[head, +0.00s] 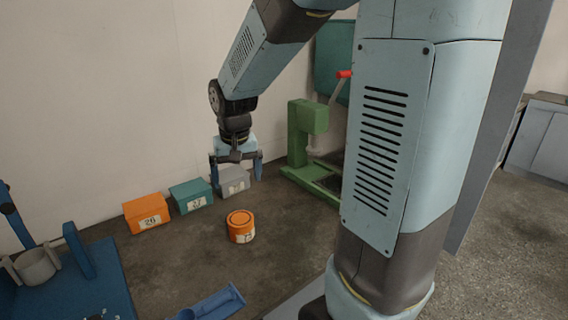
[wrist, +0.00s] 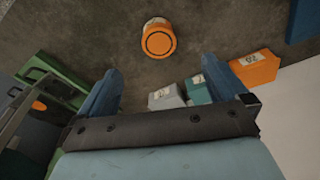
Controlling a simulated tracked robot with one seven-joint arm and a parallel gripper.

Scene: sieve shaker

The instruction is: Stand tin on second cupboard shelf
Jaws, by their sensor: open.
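The tin is a round orange one (head: 240,226) with a white number label, upright on the dark worktop. The wrist view shows it (wrist: 157,42) at the top middle, beyond my fingertips. My gripper (head: 236,172) points down with its fingers apart and nothing between them. It overlaps the grey box in the head view and is behind the tin in the picture, apart from it. In the wrist view my gripper's fingers (wrist: 162,70) frame clear space short of the tin. I cannot make out a second cupboard shelf in either view.
An orange box (head: 146,213), a teal box (head: 191,196) and a grey box (head: 234,181) stand in a row along the wall. A green stand (head: 307,125) with a red-tipped lever is behind. A blue platform (head: 75,285) with a grey cup (head: 36,266) is at left.

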